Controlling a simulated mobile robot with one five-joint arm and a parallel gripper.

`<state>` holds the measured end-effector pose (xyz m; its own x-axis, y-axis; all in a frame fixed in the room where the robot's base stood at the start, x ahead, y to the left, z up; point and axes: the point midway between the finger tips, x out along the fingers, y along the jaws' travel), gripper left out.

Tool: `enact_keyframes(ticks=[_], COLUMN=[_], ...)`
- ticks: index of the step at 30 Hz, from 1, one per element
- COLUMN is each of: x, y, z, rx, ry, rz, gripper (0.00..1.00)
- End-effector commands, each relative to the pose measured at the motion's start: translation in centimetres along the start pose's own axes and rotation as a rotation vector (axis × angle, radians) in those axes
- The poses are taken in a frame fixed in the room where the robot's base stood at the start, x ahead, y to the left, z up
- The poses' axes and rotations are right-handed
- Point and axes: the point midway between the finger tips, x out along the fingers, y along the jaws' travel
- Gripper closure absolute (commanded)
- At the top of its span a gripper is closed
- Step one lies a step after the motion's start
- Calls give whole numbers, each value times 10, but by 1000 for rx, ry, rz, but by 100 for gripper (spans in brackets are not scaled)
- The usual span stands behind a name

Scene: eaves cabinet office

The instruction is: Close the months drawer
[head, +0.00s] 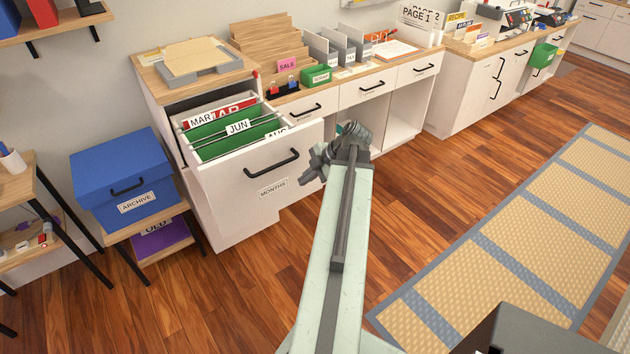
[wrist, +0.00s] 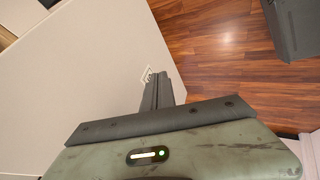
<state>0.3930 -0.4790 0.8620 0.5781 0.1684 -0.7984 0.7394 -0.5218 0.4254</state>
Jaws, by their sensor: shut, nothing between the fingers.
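The months drawer (head: 235,190) stands pulled out of the white cabinet at the left in the head view. Its white front bears a black handle (head: 271,163) and a MONTHS label (head: 273,188). Inside are hanging folders with tabs such as MAR and JUN, in white, red and green. My gripper (head: 312,170) is shut and empty, beside the right side of the drawer front in the head view. In the wrist view the shut fingers (wrist: 158,88) lie over the edge of a pale panel (wrist: 90,85), which looks like the drawer front. I cannot tell whether they touch it.
A blue ARCHIVE box (head: 125,180) stands on a small wooden stand left of the drawer. A counter with sorters, a green bin (head: 316,76) and shut drawers runs to the right. A woven rug (head: 520,240) lies at the right. The wooden floor before the drawer is clear.

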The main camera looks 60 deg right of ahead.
Motion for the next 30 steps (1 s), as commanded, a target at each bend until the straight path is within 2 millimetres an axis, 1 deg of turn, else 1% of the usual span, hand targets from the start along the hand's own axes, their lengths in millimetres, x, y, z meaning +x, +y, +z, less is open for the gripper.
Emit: enact_keyframes(ticks=[1,3,7,11,23,26,30], x=[7,10,16,19,21,23,30], y=[9,20,32,36,38,41,52], z=[1,1,0,-1,-3,-4,-5], rx=[-3,-2,-2,-2,-5,-7,-11], ry=[1,0,1,0,2,3,6], rz=[-1,0,-1,-1,-3,-3,-6], gripper=[100,100,100,100,100,100,100])
